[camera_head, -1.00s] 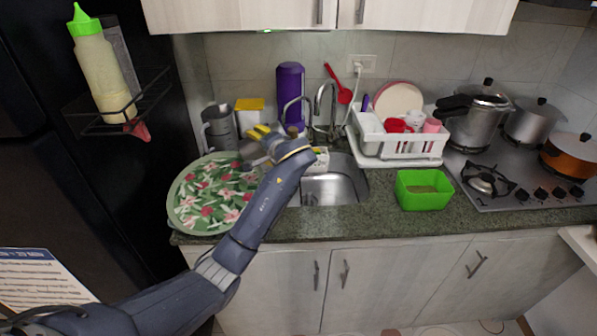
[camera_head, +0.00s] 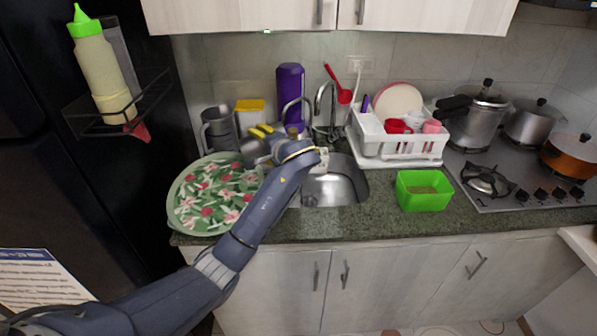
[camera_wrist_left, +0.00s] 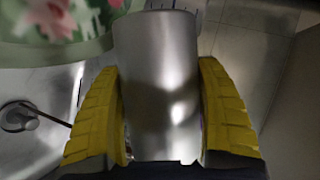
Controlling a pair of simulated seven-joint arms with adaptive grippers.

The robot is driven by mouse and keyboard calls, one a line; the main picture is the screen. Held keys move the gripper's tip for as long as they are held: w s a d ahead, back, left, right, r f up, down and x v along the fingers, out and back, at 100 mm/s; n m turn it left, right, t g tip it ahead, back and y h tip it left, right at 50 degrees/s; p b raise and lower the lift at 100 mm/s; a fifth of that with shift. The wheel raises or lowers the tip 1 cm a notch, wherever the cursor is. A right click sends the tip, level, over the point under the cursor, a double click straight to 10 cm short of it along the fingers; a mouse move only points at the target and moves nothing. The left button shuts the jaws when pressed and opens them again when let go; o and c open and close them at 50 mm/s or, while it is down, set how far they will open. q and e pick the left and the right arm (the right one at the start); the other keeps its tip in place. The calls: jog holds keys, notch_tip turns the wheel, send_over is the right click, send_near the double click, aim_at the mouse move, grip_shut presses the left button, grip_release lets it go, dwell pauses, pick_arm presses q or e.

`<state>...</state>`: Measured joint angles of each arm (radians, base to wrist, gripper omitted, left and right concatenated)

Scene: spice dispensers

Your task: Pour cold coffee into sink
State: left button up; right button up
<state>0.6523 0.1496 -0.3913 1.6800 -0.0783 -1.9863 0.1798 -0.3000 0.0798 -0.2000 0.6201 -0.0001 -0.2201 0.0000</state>
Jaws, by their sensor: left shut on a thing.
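My left gripper (camera_head: 262,132) is shut on a metallic cup (camera_head: 254,148), above the left edge of the sink area. In the left wrist view, the cup (camera_wrist_left: 160,85) is a smooth silver cylinder between the two yellow fingers. It looks tilted in the head view, and its contents are hidden. The steel sink (camera_head: 340,185) is to the right of the cup, partly covered by my wrist. A drain (camera_wrist_left: 18,117) shows at the left of the wrist view. No coffee stream is visible. My right gripper is not in view.
A round floral tray (camera_head: 212,195) lies left of the sink. A grey pitcher (camera_head: 217,130), a purple bottle (camera_head: 290,95) and the faucet (camera_head: 322,100) stand behind. A white dish rack (camera_head: 400,148) and green bin (camera_head: 424,190) are to the right.

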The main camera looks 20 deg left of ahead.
pick_arm(q)
jog(key=shift+w+d+f+m+y, duration=0.4)
jog(key=shift+d+f+m+y, duration=0.1)
jog(key=shift+d+f, duration=0.2)
dwell(0.7)
jog(key=shift+w+d+r+m+y+b, duration=0.2)
jog(key=shift+r+m+y+b, duration=0.1)
jog(key=shift+r+m+b, duration=0.25)
dwell(0.9)
jog(key=shift+d+m+y, duration=0.15)
jog(key=shift+m+y, duration=0.15)
jog(key=shift+m, duration=0.05)
dwell(0.5)
